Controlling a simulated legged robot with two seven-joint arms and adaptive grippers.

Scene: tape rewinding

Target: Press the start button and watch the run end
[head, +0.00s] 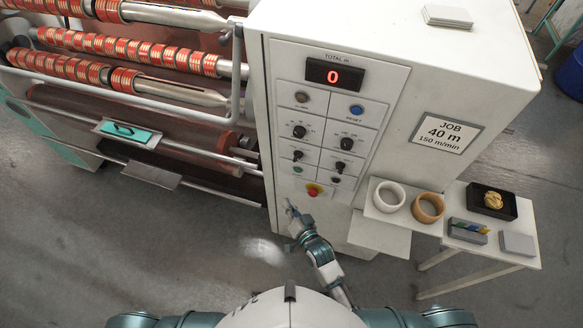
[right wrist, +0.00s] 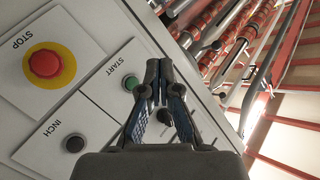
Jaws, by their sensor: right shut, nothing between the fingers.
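The green start button (head: 297,169) is low on the machine's control panel. It also shows in the right wrist view (right wrist: 130,84), under the word START. The counter display (head: 335,75) reads a red 0. The job card (head: 447,133) reads 40 m, 150 m/min. My left gripper is out of view.
The red stop button (head: 313,190) sits just below the start button, and the dark inch button (right wrist: 74,144) is beside it. Red tape rolls on shafts (head: 130,50) fill the left. A side table (head: 470,260) with a black tray (head: 507,214) stands at right.

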